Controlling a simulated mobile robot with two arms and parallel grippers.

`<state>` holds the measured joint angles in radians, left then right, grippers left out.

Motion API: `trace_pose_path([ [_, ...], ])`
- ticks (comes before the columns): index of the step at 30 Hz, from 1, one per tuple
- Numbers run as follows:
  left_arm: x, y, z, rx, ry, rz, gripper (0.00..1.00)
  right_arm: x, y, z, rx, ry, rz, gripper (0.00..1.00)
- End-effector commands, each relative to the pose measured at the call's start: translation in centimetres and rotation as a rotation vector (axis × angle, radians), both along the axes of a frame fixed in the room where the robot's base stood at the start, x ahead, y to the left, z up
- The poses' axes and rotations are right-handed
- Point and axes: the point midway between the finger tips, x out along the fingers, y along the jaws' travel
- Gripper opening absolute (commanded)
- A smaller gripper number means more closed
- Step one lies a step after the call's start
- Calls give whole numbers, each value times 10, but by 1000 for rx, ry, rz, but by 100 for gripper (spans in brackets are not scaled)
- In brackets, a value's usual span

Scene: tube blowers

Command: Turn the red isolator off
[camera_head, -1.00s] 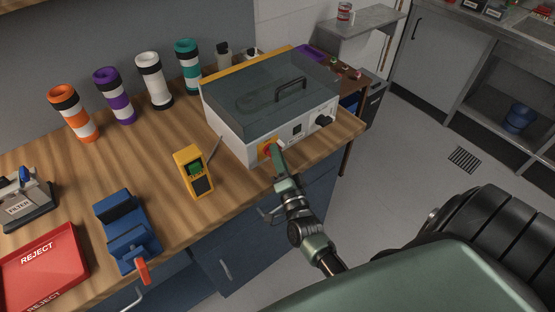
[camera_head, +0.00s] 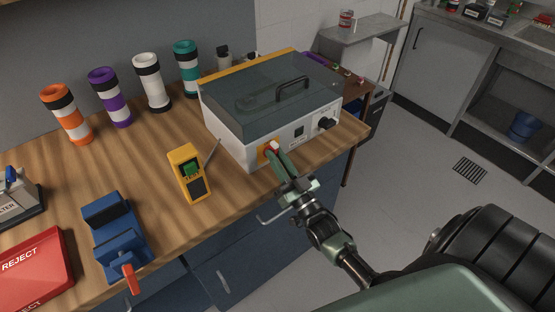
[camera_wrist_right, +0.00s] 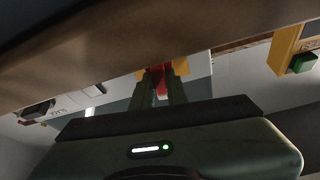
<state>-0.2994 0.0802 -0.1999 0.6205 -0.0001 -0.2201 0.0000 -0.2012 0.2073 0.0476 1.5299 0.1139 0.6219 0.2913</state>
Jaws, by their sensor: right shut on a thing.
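The red isolator (camera_head: 272,147) is a small red knob on a yellow plate, on the front face of a white box with a clear dark lid (camera_head: 270,95). My right gripper (camera_head: 276,156) reaches it from the front right, with its fingers around the knob and shut on it. In the right wrist view, the red knob (camera_wrist_right: 158,82) shows between the two green fingers (camera_wrist_right: 160,88), with yellow plate on both sides. The fingers partly hide the knob, so its exact setting is hard to read. My left gripper is not in view.
A yellow handheld meter (camera_head: 189,172) stands left of the box. A blue clamp-like fixture (camera_head: 116,240) and a red reject tray (camera_head: 30,270) are further left. Several striped tubes stand along the back wall. A black dial (camera_head: 326,123) is right of the isolator. Floor right of the bench is clear.

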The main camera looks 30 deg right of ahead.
Motion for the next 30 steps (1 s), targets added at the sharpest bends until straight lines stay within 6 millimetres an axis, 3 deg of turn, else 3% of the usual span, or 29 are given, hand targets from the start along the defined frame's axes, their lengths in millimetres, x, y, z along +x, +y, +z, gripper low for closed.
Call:
trace_pose_path([
  [12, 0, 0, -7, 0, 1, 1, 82, 0, 1, -1, -168, -11, 1, 0],
  [27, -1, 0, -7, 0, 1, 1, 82, 0, 1, 0, -186, -13, 0, 0],
  [28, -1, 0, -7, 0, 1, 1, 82, 0, 1, 0, -186, -13, 0, 17],
  [30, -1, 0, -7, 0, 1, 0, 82, 0, 1, 0, -186, -13, 0, 36],
])
